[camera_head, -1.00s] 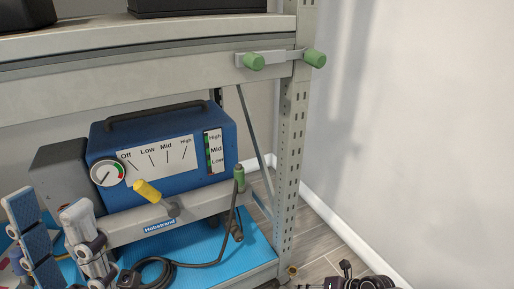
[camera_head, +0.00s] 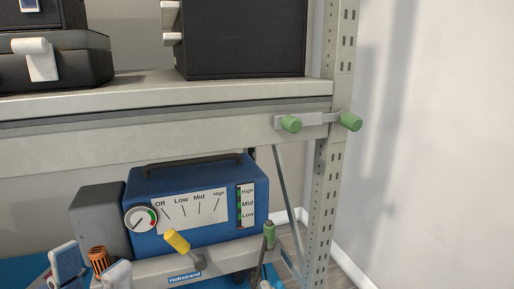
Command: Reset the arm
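My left gripper (camera_head: 92,270) is at the bottom left, in front of the lower shelf. Its two pale fingertips stand apart, and its lower part is cut off by the picture's edge. An orange and black ribbed thing (camera_head: 99,259) shows between the fingertips; I cannot tell whether it is behind them, but no grip on it shows. My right gripper is not seen. The blue device (camera_head: 192,232), with a round gauge and an Off-Low-Mid-High scale, stands on the lower shelf just right of the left gripper.
A grey rail with a yellow knob (camera_head: 177,241) and a green-topped plug (camera_head: 269,233) runs before the device. Black cases (camera_head: 246,38) stand on the upper shelf. A bare wall lies right.

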